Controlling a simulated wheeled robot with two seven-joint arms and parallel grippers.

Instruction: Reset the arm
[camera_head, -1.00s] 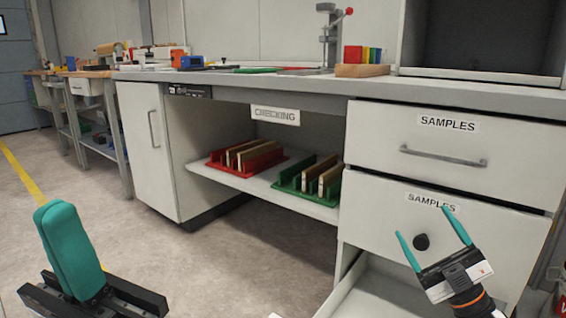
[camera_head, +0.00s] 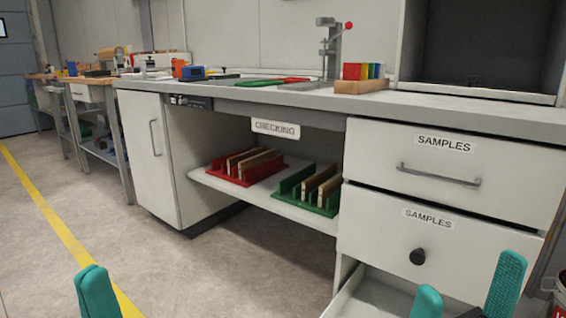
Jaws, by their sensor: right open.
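My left gripper (camera_head: 97,292) shows at the bottom left edge as teal fingers lying close together in the picture, over the floor. Its body is out of frame, and I cannot tell whether the fingers touch. My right gripper (camera_head: 467,291) is at the bottom right, with its two teal fingers spread wide apart and nothing between them. It is in front of the samples drawers, over the pulled-out bottom drawer (camera_head: 365,300). Its body is mostly below the frame.
The workbench (camera_head: 230,92) carries colored blocks in a wooden holder (camera_head: 362,86) and a clamp (camera_head: 328,50). Red (camera_head: 245,167) and green (camera_head: 309,190) racks sit on the shelf below. Closed samples drawers (camera_head: 440,166) are at right. The floor at left is clear.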

